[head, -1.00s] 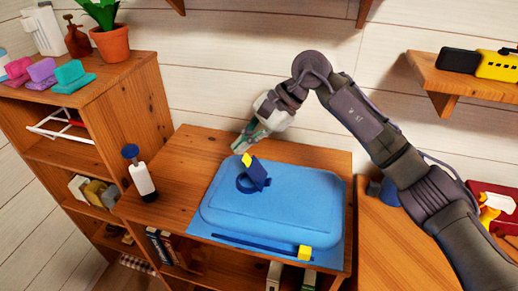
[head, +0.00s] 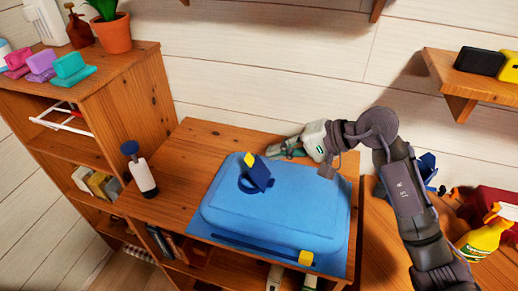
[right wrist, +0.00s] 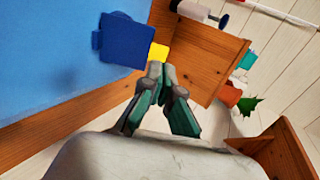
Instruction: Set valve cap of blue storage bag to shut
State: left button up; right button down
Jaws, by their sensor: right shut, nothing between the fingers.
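The blue storage bag (head: 285,215) lies flat on top of a wooden cabinet. Its dark blue valve cap (head: 260,174) stands raised and tilted, hinged at the dark valve ring (head: 246,188), so it is open. A yellow tab (head: 249,159) is on the cap's upper edge. My right gripper (head: 271,154) is shut and empty, just right of the tab at the bag's far edge. In the right wrist view, the fingertips (right wrist: 158,70) point at the yellow tab (right wrist: 158,52) beside the blue cap (right wrist: 127,40); contact is unclear. My left gripper is out of view.
A white pump bottle with a dark blue top (head: 143,176) stands left of the bag. A yellow slider (head: 306,257) sits at the bag's near edge. A taller shelf (head: 120,85) with a potted plant (head: 113,35) stands at left. A yellow spray bottle (head: 482,240) is at right.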

aim_at(250, 159)
jog(key=p+x, duration=0.1)
jog(key=x, duration=0.3)
jog(key=shift+a+p, duration=0.2)
jog(key=shift+p, duration=0.1)
jog(key=shift+w+a+f, duration=0.1)
jog(key=shift+a+f, duration=0.25)
